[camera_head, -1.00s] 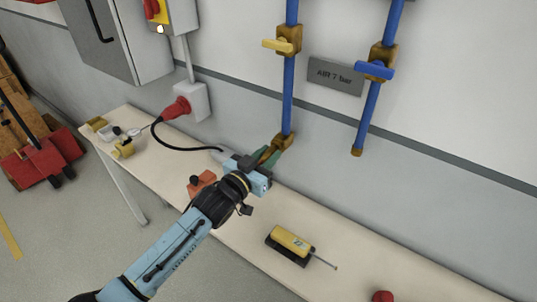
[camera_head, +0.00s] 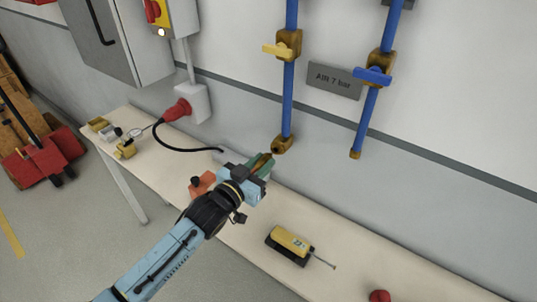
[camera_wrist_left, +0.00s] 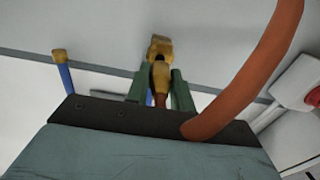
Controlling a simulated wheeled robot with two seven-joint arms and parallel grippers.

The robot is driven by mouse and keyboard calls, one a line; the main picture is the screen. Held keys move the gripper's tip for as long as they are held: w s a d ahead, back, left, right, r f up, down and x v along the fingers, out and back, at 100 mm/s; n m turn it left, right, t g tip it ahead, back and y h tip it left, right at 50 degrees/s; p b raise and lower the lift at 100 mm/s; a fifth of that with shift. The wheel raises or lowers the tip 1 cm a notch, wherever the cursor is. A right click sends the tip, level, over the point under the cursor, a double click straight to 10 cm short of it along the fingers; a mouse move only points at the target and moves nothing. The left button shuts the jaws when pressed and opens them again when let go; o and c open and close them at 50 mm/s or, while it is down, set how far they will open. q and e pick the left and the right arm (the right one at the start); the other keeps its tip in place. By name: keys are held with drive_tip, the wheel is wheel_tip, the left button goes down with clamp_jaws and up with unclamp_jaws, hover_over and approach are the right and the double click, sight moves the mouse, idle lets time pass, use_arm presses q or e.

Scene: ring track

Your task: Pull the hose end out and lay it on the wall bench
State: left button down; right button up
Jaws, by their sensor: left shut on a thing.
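My left gripper (camera_head: 262,164), with green fingers, is shut on the brass hose end (camera_wrist_left: 160,80). In the head view, the fingers hide most of the hose end. It is just below and left of the brass outlet (camera_head: 283,145) on the blue air pipe with the yellow valve handle, and a small gap shows between them. The orange hose (camera_wrist_left: 250,75) arches across the left wrist view; an orange piece (camera_head: 202,183) shows beside my wrist in the head view. The wall bench (camera_head: 345,256) runs along the wall below. My right gripper is not in view.
A yellow tool (camera_head: 291,242) lies on a dark base on the bench, with a red knob (camera_head: 380,296) farther right. A red plug (camera_head: 176,109) with a black cable is at the left. Small metal parts (camera_head: 124,148) lie at the left end.

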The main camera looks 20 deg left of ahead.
sight(256, 169)
use_arm(q)
drive_tip(key=shift+p+v, duration=0.95)
drive_tip(key=shift+v, duration=0.75)
drive_tip(key=shift+s+d, duration=0.1)
